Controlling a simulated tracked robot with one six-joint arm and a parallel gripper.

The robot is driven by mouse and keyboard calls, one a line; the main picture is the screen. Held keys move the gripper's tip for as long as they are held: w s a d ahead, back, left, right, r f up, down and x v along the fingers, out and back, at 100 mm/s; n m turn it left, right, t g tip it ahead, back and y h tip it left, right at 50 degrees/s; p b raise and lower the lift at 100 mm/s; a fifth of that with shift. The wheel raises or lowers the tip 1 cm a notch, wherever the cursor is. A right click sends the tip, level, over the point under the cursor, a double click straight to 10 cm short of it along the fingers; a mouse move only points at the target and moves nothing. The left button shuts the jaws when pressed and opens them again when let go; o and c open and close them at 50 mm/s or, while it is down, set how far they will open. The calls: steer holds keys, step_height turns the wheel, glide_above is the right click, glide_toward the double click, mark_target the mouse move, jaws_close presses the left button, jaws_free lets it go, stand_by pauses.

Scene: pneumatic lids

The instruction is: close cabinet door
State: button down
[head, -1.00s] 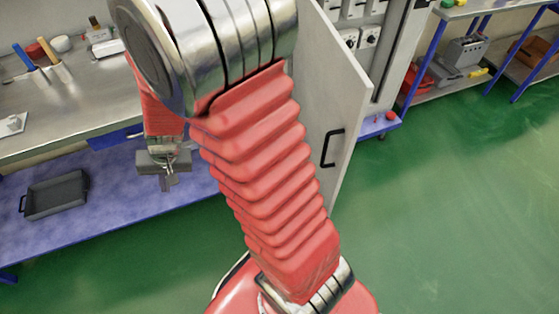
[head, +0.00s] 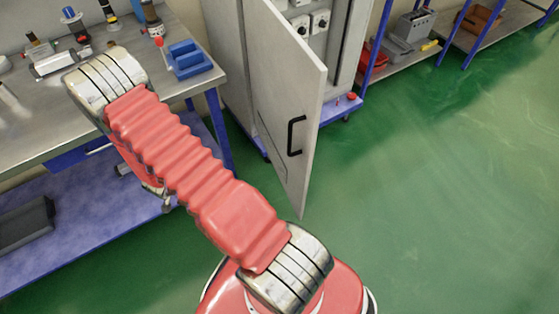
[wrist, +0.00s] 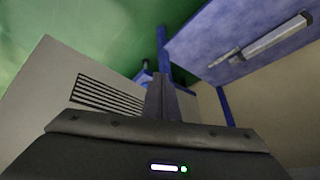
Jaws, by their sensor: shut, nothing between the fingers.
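The cabinet door (head: 285,95) is a grey panel standing open from the cabinet (head: 350,40), its free edge swung out over the floor. A black handle (head: 294,135) is on its outer face. In the head view my arm stretches left of the door, and my gripper is mostly hidden behind it. In the wrist view my gripper (wrist: 163,95) is shut and empty, its fingers together. A pale panel with a dark slotted vent (wrist: 105,95) is at the left there, apart from the fingers as far as I can tell. The handle is not visible in that view.
A metal-topped workbench (head: 110,130) with tools and a blue vise (head: 188,58) stands left of the cabinet. A dark tray (head: 25,225) lies on its lower blue shelf. Shelving with boxes stands at the back right. Green floor (head: 430,200) is clear on the right.

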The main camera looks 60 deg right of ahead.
mark_target(298, 159)
steer(key=s+d+m+g+h, duration=0.55)
steer(key=s+d, duration=0.35)
steer(key=s, duration=0.4)
steer(key=s+a+r+m+g+h, duration=0.1)
steer(key=s+r+m+g+h, duration=0.1)
steer(key=s+r+g, duration=0.5)
step_height(298, 159, up, 3)
steer(key=shift+r+m+h, duration=0.1)
steer(key=shift+m+h, duration=0.25)
steer(key=shift+m, duration=0.1)
steer(key=shift+g, duration=0.25)
steer(key=x, duration=1.4)
